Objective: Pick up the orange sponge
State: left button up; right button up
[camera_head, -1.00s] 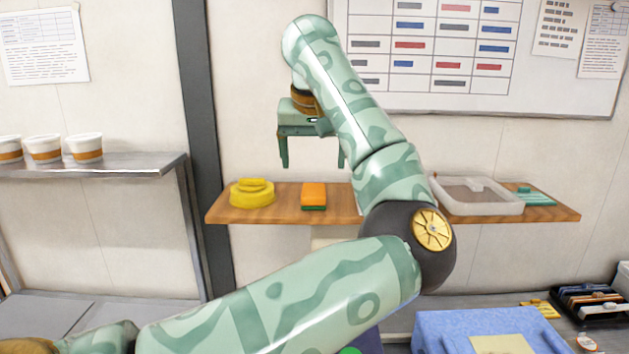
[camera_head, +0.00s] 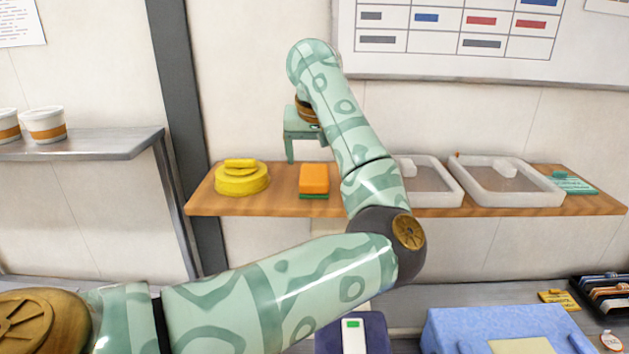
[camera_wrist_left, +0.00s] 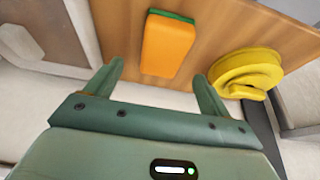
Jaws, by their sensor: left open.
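The orange sponge (camera_head: 314,179) has a green layer on its underside and lies on the wooden wall shelf (camera_head: 225,208). In the left wrist view the sponge (camera_wrist_left: 167,46) appears just beyond the fingertips, between their lines. My left gripper (camera_head: 306,160) is open with its fingers pointing down, above and close to the sponge. In the left wrist view the gripper (camera_wrist_left: 160,72) shows both fingers apart with nothing between them. One finger is partly hidden by my arm in the head view. My right gripper is not in view.
A yellow round object (camera_head: 242,180) sits left of the sponge on the shelf. Two clear trays, one at right (camera_head: 510,190), and a teal item (camera_head: 567,181) stand to the right. A metal shelf (camera_head: 90,146) with white tubs (camera_head: 44,124) is at left.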

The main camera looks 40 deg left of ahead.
aim_at(314, 173)
pick_arm(q)
jog(key=x, duration=0.3)
jog(key=p+x, duration=0.1)
jog(key=x, duration=0.2)
jog(key=shift+s+f, duration=0.1)
jog(key=shift+s, duration=0.1)
jog(key=shift+f+b, duration=0.15)
jog(key=shift+b, duration=0.35)
jog(key=c, duration=1.1)
